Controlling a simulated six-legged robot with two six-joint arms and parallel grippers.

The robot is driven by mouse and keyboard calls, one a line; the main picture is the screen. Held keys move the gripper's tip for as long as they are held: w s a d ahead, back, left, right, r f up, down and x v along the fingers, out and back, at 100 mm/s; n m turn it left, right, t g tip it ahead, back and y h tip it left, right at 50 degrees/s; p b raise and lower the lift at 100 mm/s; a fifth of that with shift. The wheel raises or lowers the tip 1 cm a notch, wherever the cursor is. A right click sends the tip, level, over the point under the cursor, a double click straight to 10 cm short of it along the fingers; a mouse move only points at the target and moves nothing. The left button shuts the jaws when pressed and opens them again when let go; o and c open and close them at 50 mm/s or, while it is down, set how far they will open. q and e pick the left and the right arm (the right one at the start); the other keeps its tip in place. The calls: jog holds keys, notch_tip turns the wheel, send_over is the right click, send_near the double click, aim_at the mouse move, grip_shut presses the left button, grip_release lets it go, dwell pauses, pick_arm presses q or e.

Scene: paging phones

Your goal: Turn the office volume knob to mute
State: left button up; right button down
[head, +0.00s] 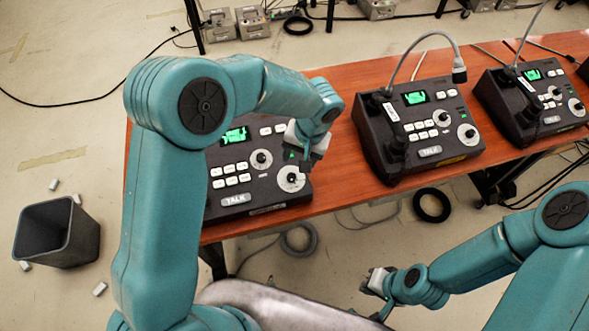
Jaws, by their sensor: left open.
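Three dark paging phones with green screens stand on the table. The left phone (240,202) is partly hidden behind my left arm. It has a dark upper knob (261,159) and a lower knob on a white dial (291,179) at its right. The middle phone (405,160) and the right phone (533,110) have similar knobs. The labels are too small to read, so I cannot tell which knob is the office volume. My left gripper (304,161) is open just above the left phone's lower knob; contact is unclear. My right gripper (374,283) hangs low in front of the table.
The orange-brown table (338,180) has a bare strip between the left and middle phones. A grey cable (425,45) arches over the middle phone. A dark bin (58,234) stands on the floor at left. Coiled cables (432,205) lie below the table's front edge.

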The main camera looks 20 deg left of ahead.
aim_at(292, 177)
pick_arm(q)
jog(key=f, duration=0.2)
jog(key=a+f+p, duration=0.1)
jog(key=f, duration=0.5)
jog(key=shift+a+f, duration=0.15)
jog(key=shift+a, duration=0.2)
jog(key=shift+w+a+f, duration=0.15)
jog(key=shift+a+f, duration=0.05)
jog(key=shift+f, duration=0.45)
jog(key=shift+d, duration=0.1)
jog(key=shift+r, duration=0.1)
jog(key=c, duration=0.5)
grip_shut()
